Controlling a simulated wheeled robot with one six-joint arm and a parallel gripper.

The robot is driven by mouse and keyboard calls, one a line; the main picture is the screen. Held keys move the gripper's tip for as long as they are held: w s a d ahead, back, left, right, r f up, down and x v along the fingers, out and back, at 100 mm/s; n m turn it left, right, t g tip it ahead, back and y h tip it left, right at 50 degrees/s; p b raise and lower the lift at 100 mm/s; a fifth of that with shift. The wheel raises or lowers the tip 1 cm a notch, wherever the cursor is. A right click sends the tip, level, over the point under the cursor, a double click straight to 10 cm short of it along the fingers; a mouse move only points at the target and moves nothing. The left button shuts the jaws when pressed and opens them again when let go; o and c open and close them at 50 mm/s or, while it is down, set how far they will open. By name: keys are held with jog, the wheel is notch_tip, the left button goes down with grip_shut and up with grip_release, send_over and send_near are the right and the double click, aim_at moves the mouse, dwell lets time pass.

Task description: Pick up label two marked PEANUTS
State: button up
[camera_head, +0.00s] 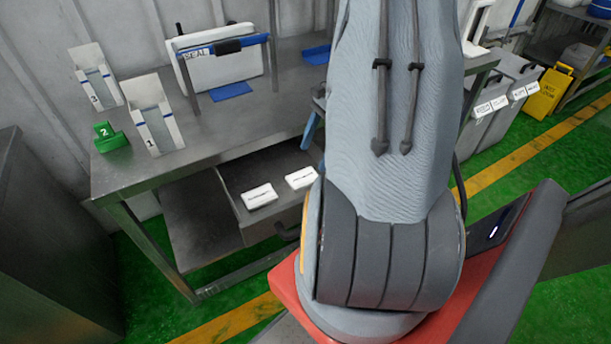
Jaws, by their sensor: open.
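Two small white labels lie apart in an open grey drawer (232,189) under the metal table. One is the left white label (259,196), the other the right white label (301,178). Each has a dark line of print, too small to read, so I cannot tell which says PEANUTS. My arm crosses the middle of the view, just right of the drawer, and hides part of the table. My gripper is not in view.
Grey bins (490,122) and a yellow sign (549,93) stand at right. Green floor lies before the table.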

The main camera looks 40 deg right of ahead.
aim_at(304, 177)
jog(key=shift+p+x, duration=0.95)
jog(key=shift+x, duration=2.9)
jog(key=c, duration=1.1)
